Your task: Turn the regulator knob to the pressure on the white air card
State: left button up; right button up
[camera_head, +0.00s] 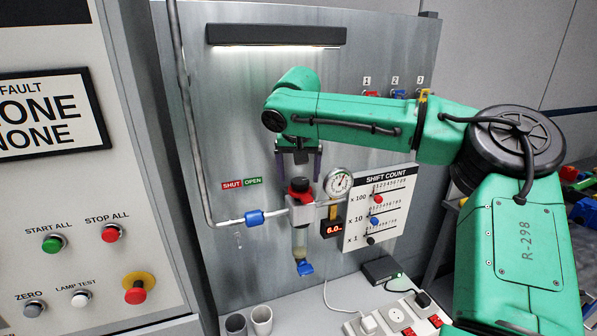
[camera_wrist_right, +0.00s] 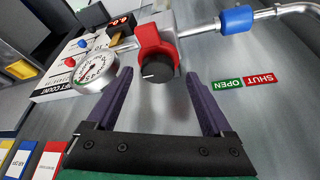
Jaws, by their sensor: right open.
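The regulator knob (camera_head: 299,184) is black with a red part around it. It sits on top of the regulator, above a clear bowl with a blue bottom, and also shows in the right wrist view (camera_wrist_right: 158,69). A round gauge (camera_head: 338,183) stands just right of it; its reading is too small to tell. A small display (camera_head: 334,229) below the gauge reads about 6.0. My right gripper (camera_head: 298,172) points down just above the knob, open and empty, with purple fingers toward its two sides. I cannot pick out the white air card. My left gripper is not in view.
A white SHIFT COUNT board (camera_head: 383,205) with coloured sliders stands close right of the gauge. A pipe with a blue valve handle (camera_head: 254,218) joins from the left. Cups (camera_head: 261,320) and a power strip (camera_head: 400,314) are on the shelf below. A button panel (camera_head: 75,260) fills the left.

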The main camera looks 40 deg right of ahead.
jog(key=shift+w+d+f, duration=0.1)
jog(key=shift+f, duration=0.25)
jog(key=shift+s+d+f, duration=0.1)
jog(key=shift+s+d, duration=0.1)
jog(key=shift+w+a, duration=0.1)
grip_shut()
jog(key=shift+n, duration=0.3)
